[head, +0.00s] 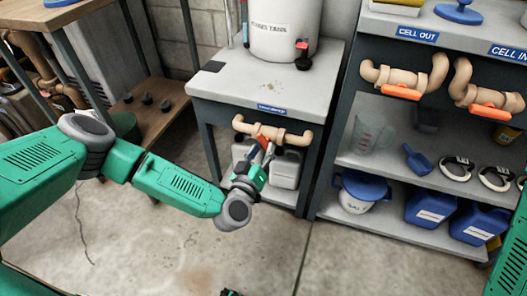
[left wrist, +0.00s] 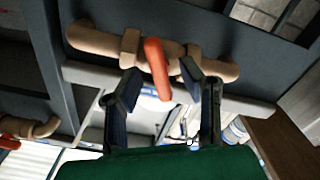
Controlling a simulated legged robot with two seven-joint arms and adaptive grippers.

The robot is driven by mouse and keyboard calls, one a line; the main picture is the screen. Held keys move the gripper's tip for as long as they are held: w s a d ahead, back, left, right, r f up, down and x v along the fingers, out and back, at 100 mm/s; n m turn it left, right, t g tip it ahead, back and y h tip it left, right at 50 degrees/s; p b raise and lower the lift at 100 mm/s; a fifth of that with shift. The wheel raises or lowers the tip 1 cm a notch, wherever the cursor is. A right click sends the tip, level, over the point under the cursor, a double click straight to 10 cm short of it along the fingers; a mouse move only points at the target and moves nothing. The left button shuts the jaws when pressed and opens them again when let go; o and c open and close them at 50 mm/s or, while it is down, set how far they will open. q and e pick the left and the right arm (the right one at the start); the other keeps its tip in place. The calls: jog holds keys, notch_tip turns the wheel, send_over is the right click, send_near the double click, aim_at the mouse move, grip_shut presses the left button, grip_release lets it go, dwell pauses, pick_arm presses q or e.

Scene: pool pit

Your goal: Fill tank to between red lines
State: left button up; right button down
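The white tank (head: 285,28) stands on a grey cabinet top at the top centre of the head view; its upper part is cut off. A thin upright tube (head: 244,22) shows at its left; I cannot make out a level or red lines. Below the cabinet top runs a tan pipe with an orange valve handle (head: 265,134). My left gripper (head: 260,158) is at this handle. In the left wrist view, my left gripper's fingers (left wrist: 158,88) are apart, one on each side of the orange handle (left wrist: 157,68), with gaps visible.
A shelf unit (head: 390,165) on the right holds more tan pipes with orange handles (head: 402,92), a clear jug (head: 369,137), a blue scoop (head: 417,161) and blue containers (head: 430,207). A wooden bench (head: 150,105) stands left. The floor in front is mostly clear.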

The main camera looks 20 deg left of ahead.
pick_arm(q)
jog(key=shift+w, duration=0.55)
grip_shut()
jog(key=shift+d, duration=0.1)
jog(key=shift+r+p, duration=0.15)
jog(key=shift+p, duration=0.15)
jog(key=shift+n+p, duration=0.3)
jog(key=shift+n, duration=0.2)
